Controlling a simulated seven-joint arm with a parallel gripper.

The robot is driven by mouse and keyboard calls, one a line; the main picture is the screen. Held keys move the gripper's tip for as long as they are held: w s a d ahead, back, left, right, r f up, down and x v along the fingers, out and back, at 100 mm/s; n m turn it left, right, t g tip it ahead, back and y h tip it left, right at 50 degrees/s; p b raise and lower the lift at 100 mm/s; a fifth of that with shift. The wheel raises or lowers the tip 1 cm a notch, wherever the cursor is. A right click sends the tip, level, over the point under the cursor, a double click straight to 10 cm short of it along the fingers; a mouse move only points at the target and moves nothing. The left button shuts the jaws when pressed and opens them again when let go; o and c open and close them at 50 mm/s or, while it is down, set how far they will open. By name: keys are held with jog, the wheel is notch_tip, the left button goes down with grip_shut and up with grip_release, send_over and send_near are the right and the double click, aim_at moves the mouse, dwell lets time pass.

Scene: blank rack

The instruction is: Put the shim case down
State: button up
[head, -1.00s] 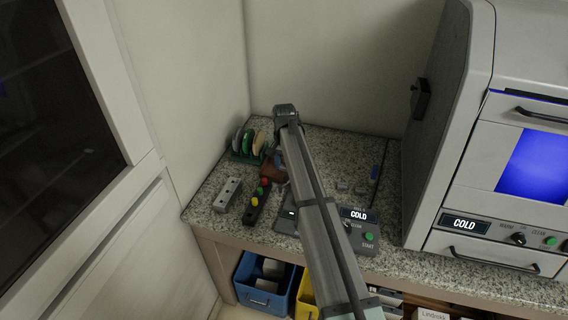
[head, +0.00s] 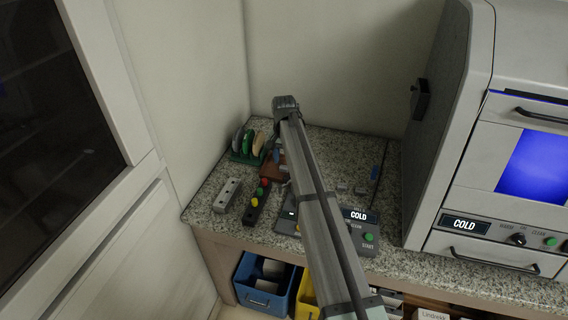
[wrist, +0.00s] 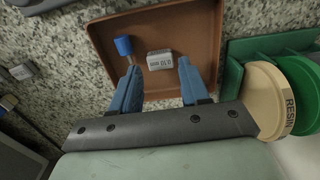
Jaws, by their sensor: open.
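The shim case, a small pale grey block marked "0.10 mm" (wrist: 159,60), lies in the shallow brown tray (wrist: 207,30) in the wrist view. My gripper (wrist: 158,66) has its two blue fingers apart, one on each side of the case, with gaps between them and it. In the head view the tray (head: 271,173) shows partly behind my arm. The case cannot be made out there, and my fingers are mostly hidden.
A blue-capped metal piece (wrist: 122,46) lies beside the case, at the tray's left side. A green rack (head: 246,157) with upright discs stands close by. A grey holed block (head: 228,195) and a button strip (head: 257,200) are in front. The oven (head: 440,140) stands right.

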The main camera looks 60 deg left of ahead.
aim_at(284, 167)
notch_tip(284, 167, up, 9)
dwell(0.4)
jog(key=shift+r, duration=0.1)
dwell(0.3)
